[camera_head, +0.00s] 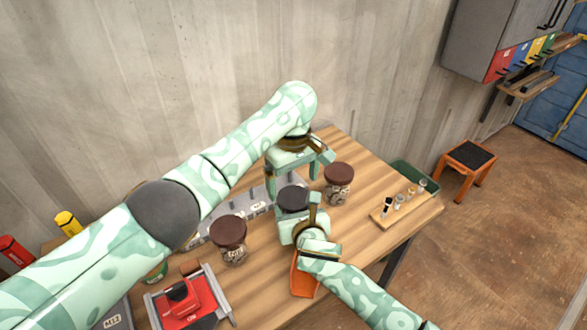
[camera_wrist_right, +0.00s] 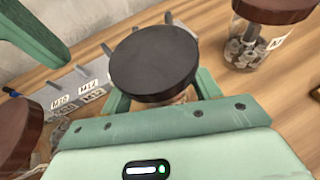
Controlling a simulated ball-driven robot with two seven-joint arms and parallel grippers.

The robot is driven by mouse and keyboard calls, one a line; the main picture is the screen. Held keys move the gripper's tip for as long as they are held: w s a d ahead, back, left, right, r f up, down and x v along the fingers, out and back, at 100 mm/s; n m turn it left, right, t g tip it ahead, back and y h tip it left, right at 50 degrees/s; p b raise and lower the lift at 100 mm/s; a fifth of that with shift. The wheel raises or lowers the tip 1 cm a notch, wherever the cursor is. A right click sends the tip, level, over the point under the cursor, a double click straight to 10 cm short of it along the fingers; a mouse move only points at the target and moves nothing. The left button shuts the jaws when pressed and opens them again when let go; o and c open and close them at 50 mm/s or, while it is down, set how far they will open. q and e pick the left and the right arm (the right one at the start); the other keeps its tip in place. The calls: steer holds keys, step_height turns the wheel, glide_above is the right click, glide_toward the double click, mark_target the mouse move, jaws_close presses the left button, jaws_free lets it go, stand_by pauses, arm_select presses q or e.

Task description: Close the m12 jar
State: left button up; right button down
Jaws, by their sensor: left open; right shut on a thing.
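A jar with a round black lid (camera_head: 292,198) stands on the table; the lid fills the middle of the right wrist view (camera_wrist_right: 154,64). My right gripper (camera_head: 297,212) is shut on this jar, its fingers on either side below the lid. Little of the jar's glass shows, and its label is hidden. I cannot tell whether the lid is fully seated. My left gripper (camera_head: 294,178) is open above and just behind the black lid, pointing down. Part of it shows at the upper left of the right wrist view.
Brown-lidded jars stand left (camera_head: 229,232) and right (camera_head: 339,178) of the held jar. A labelled grey rack (camera_wrist_right: 88,88) lies behind it. A wooden tray (camera_head: 405,206) with small parts is at right, a red-and-grey device (camera_head: 188,298) at front left, an orange object (camera_head: 304,284) in front.

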mark_target(293, 197)
arm_select(q)
steer(key=shift+f, duration=2.15)
steer(key=c, duration=1)
steer(key=m, duration=0.7)
steer(key=o, duration=1)
steer(key=shift+o, duration=0.2)
